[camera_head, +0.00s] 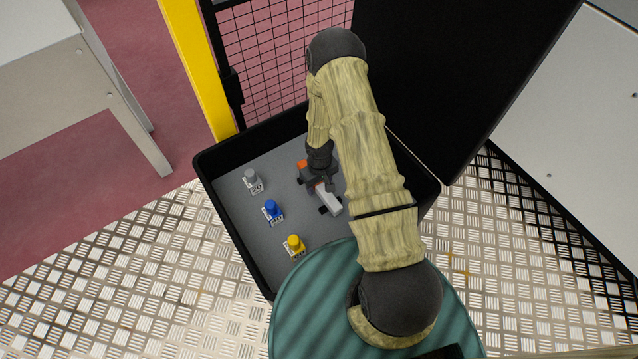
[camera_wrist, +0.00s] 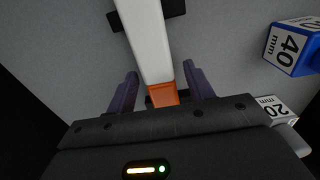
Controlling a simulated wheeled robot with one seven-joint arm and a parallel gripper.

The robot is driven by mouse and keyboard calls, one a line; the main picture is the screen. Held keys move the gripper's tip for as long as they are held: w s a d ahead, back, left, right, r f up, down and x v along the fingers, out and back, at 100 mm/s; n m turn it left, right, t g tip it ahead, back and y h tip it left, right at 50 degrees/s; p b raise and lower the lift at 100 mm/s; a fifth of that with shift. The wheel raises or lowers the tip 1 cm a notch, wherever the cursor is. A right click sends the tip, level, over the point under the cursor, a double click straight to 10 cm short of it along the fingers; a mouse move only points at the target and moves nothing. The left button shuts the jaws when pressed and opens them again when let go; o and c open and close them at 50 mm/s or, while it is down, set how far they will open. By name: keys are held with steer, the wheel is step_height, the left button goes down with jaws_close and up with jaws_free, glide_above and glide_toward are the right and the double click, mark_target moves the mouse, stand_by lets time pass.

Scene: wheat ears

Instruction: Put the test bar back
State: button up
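The test bar (camera_head: 329,201) is a pale grey-white bar with an orange section. It lies over black supports on the grey floor of a black-walled tray (camera_head: 228,222). In the wrist view the white part of the bar (camera_wrist: 148,40) runs away from me, with its orange section (camera_wrist: 163,95) nearest. My gripper (camera_head: 318,184) is low over the bar. In the wrist view my gripper's fingers (camera_wrist: 160,84) stand on both sides of the orange section, with a visible gap on each side. I cannot tell whether the bar sits fully down in the black supports (camera_wrist: 176,20).
Grey (camera_head: 252,180), blue (camera_head: 271,210) and yellow (camera_head: 294,245) knobbed blocks with number labels stand along the tray's left side. In the wrist view the blue block (camera_wrist: 291,46) reads 40 mm. A green ribbed round surface (camera_head: 315,300) is in front. A yellow post (camera_head: 197,70) stands behind.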

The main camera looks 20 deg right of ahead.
step_height(320, 180, up, 12)
steer(key=p, duration=0.7)
steer(key=shift+r, duration=0.25)
step_height(320, 180, up, 18)
steer(key=r+m+t, duration=0.1)
steer(key=m, duration=0.1)
glide_above(320, 184)
steer(key=s, duration=0.4)
steer(key=s+r+m+t, duration=0.1)
steer(key=s+r, duration=0.9)
steer(key=r, duration=0.1)
steer(key=shift+s+a+m+t, duration=0.15)
steer(key=shift+m+t, duration=0.15)
